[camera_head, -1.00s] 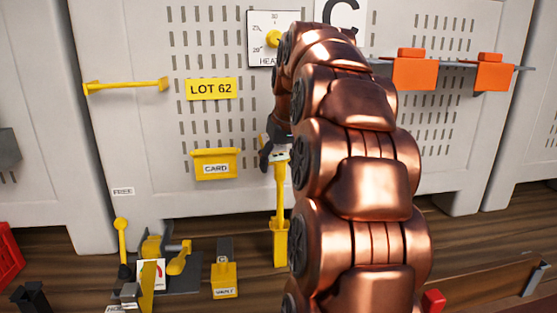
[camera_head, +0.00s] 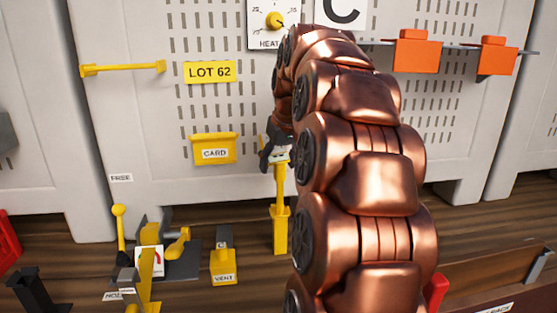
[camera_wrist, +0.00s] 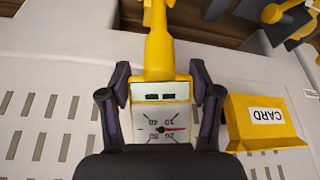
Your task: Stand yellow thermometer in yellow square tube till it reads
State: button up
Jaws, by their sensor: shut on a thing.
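The yellow thermometer (camera_head: 279,184) is upright, with its stem running down into the top of the yellow square tube (camera_head: 280,234). My gripper (camera_head: 275,152) is shut on the thermometer's head, seen from the side in the head view. In the wrist view my gripper (camera_wrist: 162,98) has a finger on each side of the head. The thermometer (camera_wrist: 161,122) shows a dial there with a red needle and two dark slots above it. How deep the stem sits in the tube is hard to tell. My arm hides the area right of the tube.
A yellow CARD holder (camera_head: 214,149) hangs on the panel left of my gripper. A yellow VENT piece (camera_head: 223,264) and a stand with yellow levers (camera_head: 178,248) are on the wooden floor. Orange blocks (camera_head: 416,51) hang on a rail at upper right.

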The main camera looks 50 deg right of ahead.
aim_at(279, 178)
jog(key=shift+f+b, duration=1.4)
jog(key=shift+f, duration=0.9)
jog(key=o, duration=1.4)
jog(key=shift+v, duration=6)
jog(key=shift+a, duration=0.1)
